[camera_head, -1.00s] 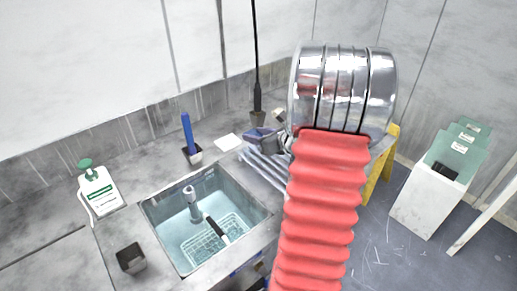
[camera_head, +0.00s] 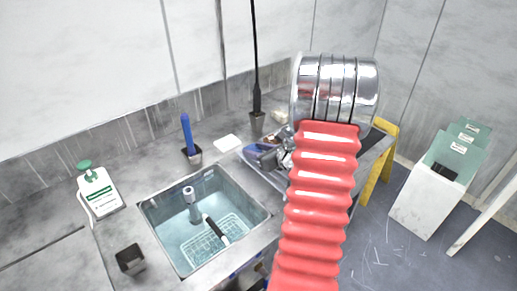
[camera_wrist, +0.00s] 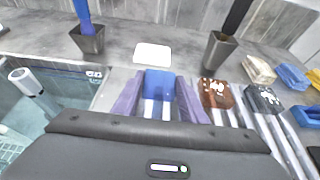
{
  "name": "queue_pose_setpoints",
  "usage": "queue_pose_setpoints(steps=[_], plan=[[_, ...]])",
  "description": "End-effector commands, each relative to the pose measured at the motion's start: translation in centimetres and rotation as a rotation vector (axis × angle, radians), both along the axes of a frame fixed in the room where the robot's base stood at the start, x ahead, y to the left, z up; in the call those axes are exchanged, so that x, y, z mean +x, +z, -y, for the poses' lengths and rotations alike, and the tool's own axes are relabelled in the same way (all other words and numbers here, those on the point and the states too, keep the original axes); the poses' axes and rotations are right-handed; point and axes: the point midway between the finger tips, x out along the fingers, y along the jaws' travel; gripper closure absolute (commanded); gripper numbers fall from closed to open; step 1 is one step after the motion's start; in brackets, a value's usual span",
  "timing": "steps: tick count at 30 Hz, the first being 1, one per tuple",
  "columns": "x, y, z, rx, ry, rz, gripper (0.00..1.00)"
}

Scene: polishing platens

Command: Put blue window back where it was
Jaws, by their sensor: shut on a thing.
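The blue window is a small blue block (camera_wrist: 159,86) in the wrist view, between the two purple fingers of my gripper (camera_wrist: 158,100). My gripper is shut on it, over a ribbed metal rack beside the sink. I cannot tell whether the block touches the rack. In the head view my gripper (camera_head: 262,156) shows partly beside the sink's right edge, and my arm covers much of the rack.
A sink (camera_head: 150,207) with a tap lies to the left. A blue-handled tool stands in a cup (camera_wrist: 90,42), and a dark cup (camera_wrist: 218,52) stands further right. A white pad (camera_wrist: 152,53) lies behind the gripper. A brown block (camera_wrist: 216,94) and a dark block (camera_wrist: 262,100) sit close on the right.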

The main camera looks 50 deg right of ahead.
Motion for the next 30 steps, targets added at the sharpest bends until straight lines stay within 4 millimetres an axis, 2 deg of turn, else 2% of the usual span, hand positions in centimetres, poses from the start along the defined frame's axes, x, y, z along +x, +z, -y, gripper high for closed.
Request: queue_pose_setpoints(steps=[10, 11, 18, 30], plan=[[-0.01, -0.18, 0.04, 0.000, -0.001, 0.001, 0.86], [-0.01, -0.18, 0.04, -0.001, -0.001, 0.000, 0.60], [-0.03, -0.15, 0.05, -0.001, -0.001, 0.000, 0.43], [-0.38, 0.20, 0.07, -0.002, -0.001, 0.001, 0.43]])
